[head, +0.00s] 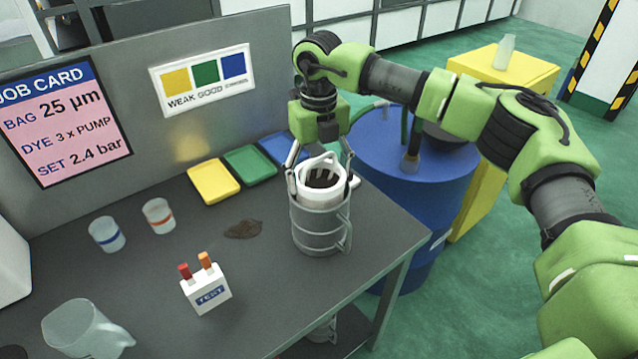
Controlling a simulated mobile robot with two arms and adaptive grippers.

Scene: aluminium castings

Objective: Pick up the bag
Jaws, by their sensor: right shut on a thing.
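The bag (318,201) is white, with a raised loop handle and a dark inside. It stands upright in a grey metal pot (318,233) with a side handle, near the table's right edge. The bag's upper part shows above the pot's rim, and its lower part is hidden inside. My right gripper (320,178) points down over the bag from above, with its fingers on either side of the bag's top, shut on it. The exact contact is partly hidden by the handle. My left gripper is not in view.
On the table (265,290) are a white test block (206,292), two cups, a clear jug (85,330), a brown stain (243,229) and yellow, green and blue trays. A grey panel stands behind. A blue drum (430,190) stands close right of the table.

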